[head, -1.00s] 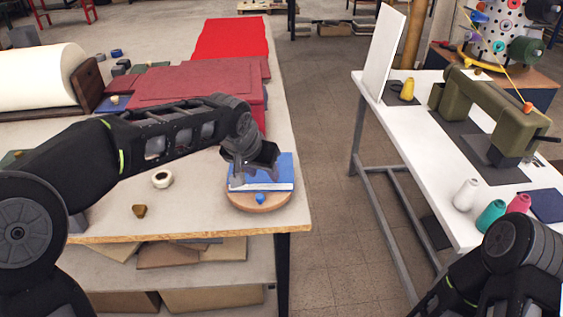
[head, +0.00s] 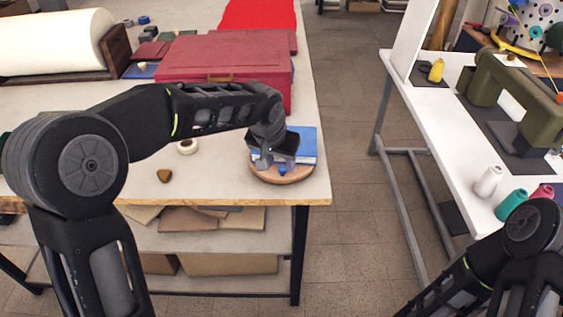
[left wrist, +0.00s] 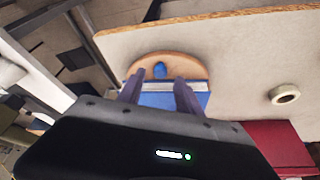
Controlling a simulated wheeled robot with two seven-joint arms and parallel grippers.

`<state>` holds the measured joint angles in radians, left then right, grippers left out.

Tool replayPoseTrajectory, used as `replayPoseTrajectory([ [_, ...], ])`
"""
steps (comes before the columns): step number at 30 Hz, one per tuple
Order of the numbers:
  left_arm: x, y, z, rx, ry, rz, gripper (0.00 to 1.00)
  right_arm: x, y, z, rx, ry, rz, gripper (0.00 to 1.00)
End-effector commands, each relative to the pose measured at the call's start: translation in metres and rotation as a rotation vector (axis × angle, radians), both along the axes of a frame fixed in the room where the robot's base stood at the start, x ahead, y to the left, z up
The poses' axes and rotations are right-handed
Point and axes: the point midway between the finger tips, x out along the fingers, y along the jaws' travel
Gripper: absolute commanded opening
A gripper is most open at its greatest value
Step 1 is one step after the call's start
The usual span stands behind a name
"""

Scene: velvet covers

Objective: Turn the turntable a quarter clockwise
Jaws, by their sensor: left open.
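The turntable (head: 296,177) is a round wooden disc near the right front corner of the left table. A blue book or block (head: 306,143) with a pale edge lies on it, and a small blue knob (head: 282,170) sits at its front rim. My left gripper (head: 275,160) is open, just above the turntable at the knob's side. In the left wrist view, its two fingers (left wrist: 158,90) stand apart over the blue block (left wrist: 160,100), with the knob (left wrist: 159,70) beyond them on the disc (left wrist: 190,68). The right gripper is out of view; only my right arm shows.
A large red case (head: 225,70) stands behind the turntable. A white tape roll (head: 187,147) and a brown lump (head: 164,175) lie to its left. Across the aisle, a white table (head: 450,130) holds a green sewing machine (head: 520,100) and thread cones.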

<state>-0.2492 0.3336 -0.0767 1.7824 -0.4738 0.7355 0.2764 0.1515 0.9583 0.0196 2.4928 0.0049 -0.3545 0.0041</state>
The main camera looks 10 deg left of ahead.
Motion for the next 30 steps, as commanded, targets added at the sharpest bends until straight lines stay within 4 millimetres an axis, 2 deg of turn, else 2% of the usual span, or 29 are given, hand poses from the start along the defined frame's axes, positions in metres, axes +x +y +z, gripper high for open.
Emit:
replayPoseTrajectory([
  [6,0.009,-0.001,-0.021,-0.001,0.001,0.002,0.42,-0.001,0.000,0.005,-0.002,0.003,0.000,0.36],
  [15,0.010,-0.001,-0.024,-0.001,-0.001,0.001,0.42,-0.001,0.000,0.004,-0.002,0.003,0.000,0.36],
  [30,0.010,-0.001,-0.023,-0.001,-0.001,0.001,0.01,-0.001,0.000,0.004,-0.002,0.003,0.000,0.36],
])
